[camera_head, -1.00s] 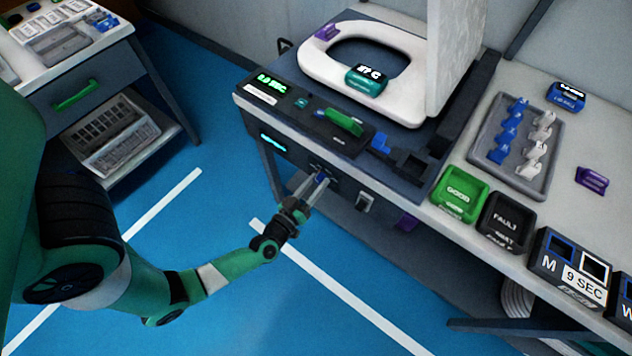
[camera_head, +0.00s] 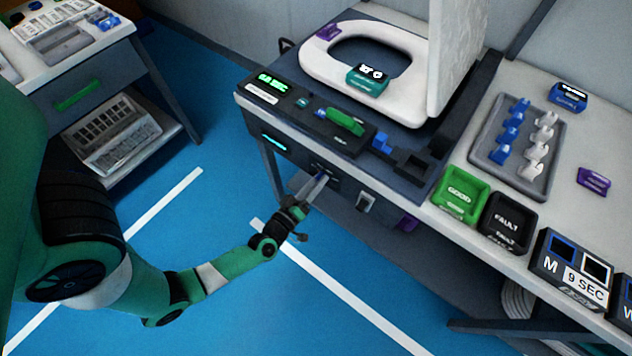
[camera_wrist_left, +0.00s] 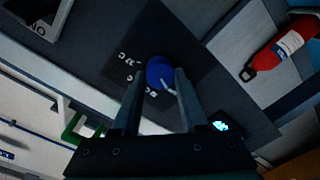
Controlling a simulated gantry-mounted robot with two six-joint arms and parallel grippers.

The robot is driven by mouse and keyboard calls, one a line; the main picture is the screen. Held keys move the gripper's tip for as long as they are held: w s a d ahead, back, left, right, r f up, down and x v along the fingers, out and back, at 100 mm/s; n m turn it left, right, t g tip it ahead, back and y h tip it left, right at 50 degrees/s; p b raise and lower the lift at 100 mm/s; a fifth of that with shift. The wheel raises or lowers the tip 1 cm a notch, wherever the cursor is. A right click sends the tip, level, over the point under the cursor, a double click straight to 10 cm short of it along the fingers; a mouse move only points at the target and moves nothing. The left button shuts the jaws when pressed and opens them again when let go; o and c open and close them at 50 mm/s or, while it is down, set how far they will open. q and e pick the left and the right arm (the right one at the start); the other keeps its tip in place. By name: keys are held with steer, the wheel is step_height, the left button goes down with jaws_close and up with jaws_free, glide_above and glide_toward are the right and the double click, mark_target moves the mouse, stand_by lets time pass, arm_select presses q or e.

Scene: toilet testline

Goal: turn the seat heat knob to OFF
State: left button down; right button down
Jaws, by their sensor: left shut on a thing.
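The seat heat knob is a blue round knob (camera_wrist_left: 158,71) on a dark panel (camera_wrist_left: 185,38). In the left wrist view it sits between the two fingers of my left gripper (camera_wrist_left: 160,85), which is shut on it. White markings beside the knob are partly readable as temperatures; they look tilted, and I cannot make out OFF. A pale line shows at the knob's lower right edge. In the head view my left gripper (camera_head: 318,182) reaches the front panel below the test bench, and its fingers mostly hide the knob. My right gripper is not in view.
Above are a green handle (camera_head: 345,122) and the toilet seat (camera_head: 312,68). GOOD (camera_head: 461,195) and FAULT (camera_head: 507,220) bins stand right. The floor in front is clear.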

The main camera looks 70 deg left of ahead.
arm_select(q)
steer(key=shift+c, duration=2.2)
jaws_free()
steer(key=p+v, duration=0.4)
steer(key=v, duration=0.7)
steer(key=shift+s+p, duration=0.35)
steer(key=shift+p, duration=0.05)
steer(key=shift+d, duration=0.1)
